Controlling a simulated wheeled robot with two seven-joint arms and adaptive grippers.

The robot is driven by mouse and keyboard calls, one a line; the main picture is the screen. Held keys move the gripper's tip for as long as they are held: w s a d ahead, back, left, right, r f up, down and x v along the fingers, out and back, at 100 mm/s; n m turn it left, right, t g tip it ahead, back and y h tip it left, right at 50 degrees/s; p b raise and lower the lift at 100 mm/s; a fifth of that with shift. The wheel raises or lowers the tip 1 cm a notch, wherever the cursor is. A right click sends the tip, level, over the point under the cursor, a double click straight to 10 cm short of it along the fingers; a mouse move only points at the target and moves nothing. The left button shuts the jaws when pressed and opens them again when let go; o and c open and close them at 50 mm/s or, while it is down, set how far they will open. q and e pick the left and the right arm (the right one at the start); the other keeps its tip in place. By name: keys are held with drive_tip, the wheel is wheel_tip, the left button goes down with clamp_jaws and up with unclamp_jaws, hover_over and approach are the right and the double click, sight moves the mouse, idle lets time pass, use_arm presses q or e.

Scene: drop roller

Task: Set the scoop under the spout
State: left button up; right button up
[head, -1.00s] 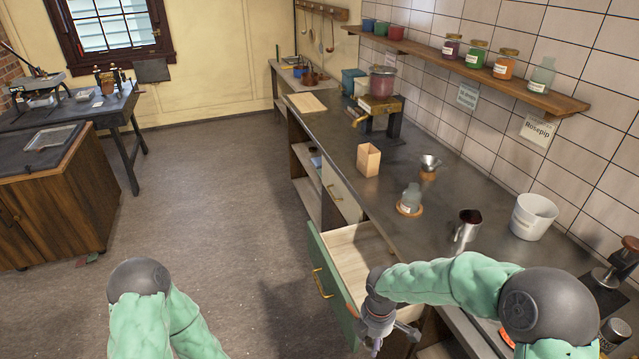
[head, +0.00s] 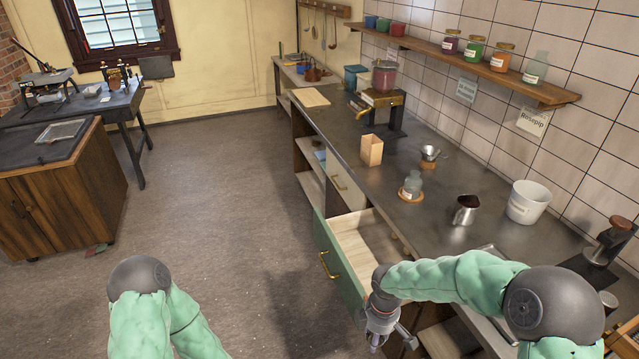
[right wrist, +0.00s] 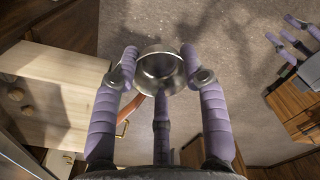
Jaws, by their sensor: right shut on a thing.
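My right gripper (right wrist: 158,66) is shut on a round metal scoop (right wrist: 160,72), whose bowl sits between the purple fingertips in the right wrist view. In the head view this gripper (head: 390,338) hangs beside the open drawer, low at the front of the counter; the scoop cannot be made out there. A brass spout (head: 363,114) sticks out from the dark stand under a pinkish jar (head: 384,77), farther back on the counter. My left gripper (right wrist: 292,32) shows at the right edge of the right wrist view, fingers apart and empty.
The green-fronted drawer (head: 330,262) stands open. On the counter (head: 415,235) are a wooden box (head: 371,150), a glass jar (head: 412,185), a small metal cup (head: 430,153), a metal jug (head: 466,210) and a white bucket (head: 528,202). Counter space before the spout looks clear.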

drive_tip(key=m, duration=0.2)
drive_tip(key=shift+w+d+m, duration=0.3)
drive_tip(key=shift+d, duration=0.1)
drive_tip(key=m, duration=0.2)
drive_tip(key=d+m, duration=0.1)
drive_tip(key=m, duration=0.2)
drive_tip(key=shift+w+d, duration=0.1)
drive_tip(key=shift+w, duration=0.1)
drive_tip(key=m, duration=0.2)
drive_tip(key=d+m, duration=0.1)
drive_tip(key=m, duration=0.3)
drive_tip(key=shift+w+d+r+m, duration=0.15)
drive_tip(key=shift+w+d+m, duration=0.15)
